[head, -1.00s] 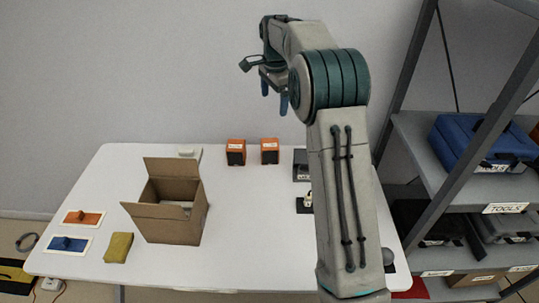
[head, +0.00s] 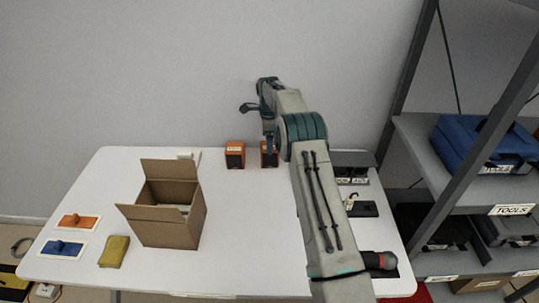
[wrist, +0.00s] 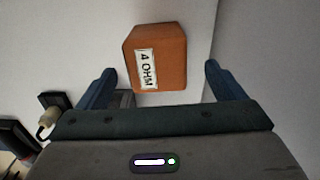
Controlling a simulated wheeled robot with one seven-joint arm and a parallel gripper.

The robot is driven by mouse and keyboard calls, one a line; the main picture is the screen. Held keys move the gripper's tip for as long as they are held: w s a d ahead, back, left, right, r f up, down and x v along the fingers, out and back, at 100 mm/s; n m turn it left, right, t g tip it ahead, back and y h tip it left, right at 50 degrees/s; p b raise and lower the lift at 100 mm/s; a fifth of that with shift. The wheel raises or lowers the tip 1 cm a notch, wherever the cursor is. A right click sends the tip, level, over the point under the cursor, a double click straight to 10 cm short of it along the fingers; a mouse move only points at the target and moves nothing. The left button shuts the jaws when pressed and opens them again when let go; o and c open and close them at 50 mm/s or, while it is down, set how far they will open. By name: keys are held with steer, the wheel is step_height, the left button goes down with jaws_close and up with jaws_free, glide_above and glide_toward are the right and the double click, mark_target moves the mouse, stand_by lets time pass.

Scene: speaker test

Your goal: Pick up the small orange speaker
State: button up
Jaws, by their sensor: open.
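Two orange speakers with dark fronts and white labels stand at the back of the white table (head: 110,185). The left speaker (head: 235,156) is in clear view. The right speaker (head: 265,160) is partly hidden by my gripper (head: 270,145), which points down over it. They look close in size in the head view. In the wrist view one orange speaker (wrist: 170,50), labelled "4 OHM", shows between and beyond the two blue fingers of my gripper (wrist: 160,68). My gripper is open, with gaps on both sides of the speaker.
An open cardboard box (head: 170,228) stands left of centre. A yellow sponge (head: 114,251), an orange pad (head: 78,222) and a blue pad (head: 64,247) lie at left. Dark labelled items (head: 352,166) are at right. A shelf (head: 415,150) stands beside the table.

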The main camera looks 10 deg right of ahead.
mark_target(267, 161)
steer(key=f+p, duration=0.1)
steer(key=f, duration=0.6)
steer(key=shift+s+f, duration=0.1)
steer(key=shift+s, duration=0.1)
steer(key=c, duration=1.5)
